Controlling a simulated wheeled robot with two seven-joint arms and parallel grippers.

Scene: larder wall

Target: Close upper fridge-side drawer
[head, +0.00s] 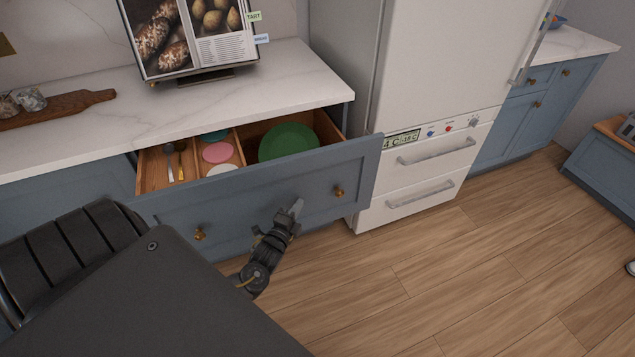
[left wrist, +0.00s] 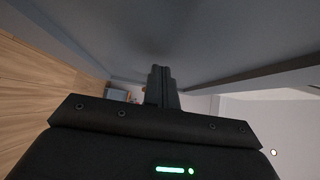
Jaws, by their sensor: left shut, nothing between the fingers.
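The upper fridge-side drawer (head: 255,205) is blue-grey with two brass knobs and stands open, pulled out from under the white counter. Inside it lie a green plate (head: 288,142), a pink plate (head: 217,152), a white plate and some utensils (head: 175,160). My left gripper (head: 296,208) is shut and empty, in front of the drawer front, left of the right knob (head: 339,191). In the left wrist view its shut fingers (left wrist: 161,73) point at a blue-grey surface close ahead; I cannot tell whether they touch it. My right gripper is not in view.
The white fridge (head: 435,60) stands right of the drawer, with two handled drawers (head: 425,170) below. An open cookbook (head: 190,35) and a wooden board (head: 60,108) rest on the counter (head: 260,90). Wooden floor (head: 450,270) is clear at the right.

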